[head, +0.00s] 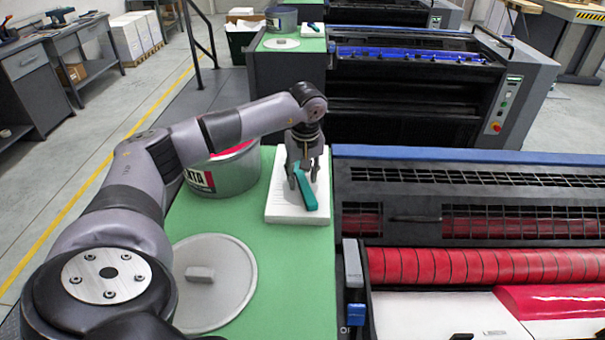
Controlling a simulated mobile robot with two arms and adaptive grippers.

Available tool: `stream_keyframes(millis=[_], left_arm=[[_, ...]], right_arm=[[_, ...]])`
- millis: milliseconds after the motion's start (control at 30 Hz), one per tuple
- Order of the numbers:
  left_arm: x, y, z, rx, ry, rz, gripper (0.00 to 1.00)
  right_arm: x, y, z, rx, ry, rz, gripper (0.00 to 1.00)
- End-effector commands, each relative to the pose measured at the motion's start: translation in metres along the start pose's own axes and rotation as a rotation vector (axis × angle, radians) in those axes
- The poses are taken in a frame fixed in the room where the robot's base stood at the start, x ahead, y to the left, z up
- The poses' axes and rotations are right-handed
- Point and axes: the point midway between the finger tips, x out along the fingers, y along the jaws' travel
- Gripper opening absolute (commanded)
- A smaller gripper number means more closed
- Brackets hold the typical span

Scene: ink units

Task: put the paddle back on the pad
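The teal paddle (306,190) lies at a slant over the white pad (285,209), which rests on a green bench top. My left gripper (302,180) points down over the pad, with its fingers at the paddle's upper part. One finger is on the left of the paddle and another is on its right. I cannot tell whether the fingers touch the paddle or whether it rests fully on the pad. My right gripper is out of view.
A tin with red ink (222,173) stands left of the pad, partly behind my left arm. A round grey lid (213,283) lies on the green bench top (290,290) nearer me. A press with red rollers (470,265) borders the bench on the right.

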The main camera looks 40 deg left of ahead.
Motion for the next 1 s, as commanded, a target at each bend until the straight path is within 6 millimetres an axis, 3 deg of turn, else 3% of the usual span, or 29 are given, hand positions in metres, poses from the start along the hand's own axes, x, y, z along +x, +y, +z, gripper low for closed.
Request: stream_keyframes(millis=[233, 367, 800, 1000], left_arm=[[-0.004, 0.0, -0.001, 0.0, 0.0, 0.001, 0.39], [-0.015, 0.001, -0.001, 0.0, 0.003, 0.005, 0.39], [-0.103, 0.001, -0.001, 0.0, 0.003, 0.004, 0.39], [-0.12, 0.001, -0.001, 0.0, 0.0, 0.002, 0.39]], right_arm=[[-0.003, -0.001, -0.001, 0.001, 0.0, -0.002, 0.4], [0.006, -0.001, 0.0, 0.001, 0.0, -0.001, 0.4], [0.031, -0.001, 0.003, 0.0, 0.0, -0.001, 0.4], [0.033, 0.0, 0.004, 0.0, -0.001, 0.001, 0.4]])
